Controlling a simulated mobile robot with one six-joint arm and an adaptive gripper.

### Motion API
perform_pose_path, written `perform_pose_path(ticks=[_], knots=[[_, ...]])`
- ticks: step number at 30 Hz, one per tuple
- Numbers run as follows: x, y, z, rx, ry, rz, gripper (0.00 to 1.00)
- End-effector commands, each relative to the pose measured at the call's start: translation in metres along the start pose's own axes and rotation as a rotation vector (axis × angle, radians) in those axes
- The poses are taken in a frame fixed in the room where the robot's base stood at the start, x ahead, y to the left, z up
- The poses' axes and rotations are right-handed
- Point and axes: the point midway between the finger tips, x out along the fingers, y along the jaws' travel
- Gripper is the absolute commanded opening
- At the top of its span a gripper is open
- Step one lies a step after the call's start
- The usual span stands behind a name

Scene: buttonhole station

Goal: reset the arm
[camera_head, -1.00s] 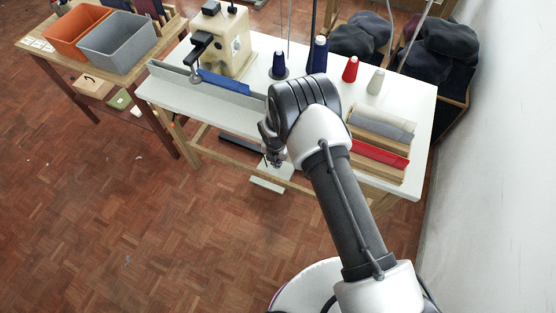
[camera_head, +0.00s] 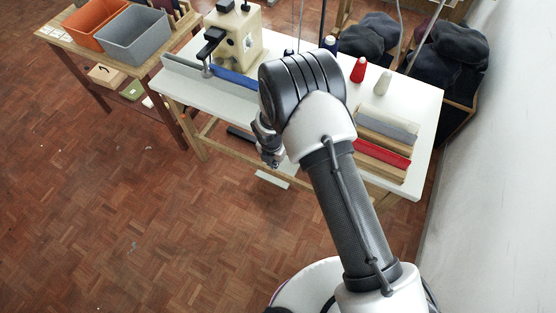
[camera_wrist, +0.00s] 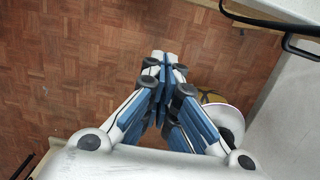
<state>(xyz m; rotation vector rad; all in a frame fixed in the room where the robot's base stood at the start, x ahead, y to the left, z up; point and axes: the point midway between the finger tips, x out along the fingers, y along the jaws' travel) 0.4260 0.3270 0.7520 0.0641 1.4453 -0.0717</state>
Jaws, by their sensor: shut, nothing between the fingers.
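My gripper (camera_wrist: 162,75) is shut and empty in the wrist view, its fingertips together over the parquet floor. In the head view my gripper (camera_head: 273,158) is small and partly hidden by my wrist, at the front edge of the white sewing table (camera_head: 185,92). My arm is raised and bent, rising from the bottom right of the head view and covering the middle of the table.
A cream buttonhole machine (camera_head: 236,42) stands at the table's back left. Red and pale thread cones (camera_head: 359,70) and trays of rolled cloth (camera_head: 383,152) are on the right. A side table holds a grey bin (camera_head: 136,38) and an orange bin (camera_head: 95,20). The left floor is clear.

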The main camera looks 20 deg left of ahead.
Motion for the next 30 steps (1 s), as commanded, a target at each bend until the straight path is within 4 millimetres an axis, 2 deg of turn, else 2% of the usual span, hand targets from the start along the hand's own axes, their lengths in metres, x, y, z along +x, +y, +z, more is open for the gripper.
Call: perform_pose_path(ticks=[1,6,25,28,30], knots=[[-0.008,0.000,-0.001,-0.001,0.000,0.000,0.00],[-0.016,-0.001,-0.004,0.000,0.000,-0.001,0.00],[-0.020,-0.001,-0.002,0.012,-0.001,0.001,0.00],[-0.041,-0.005,0.012,0.092,-0.012,0.006,0.00],[-0.069,-0.014,0.029,0.206,-0.025,0.014,0.00]])
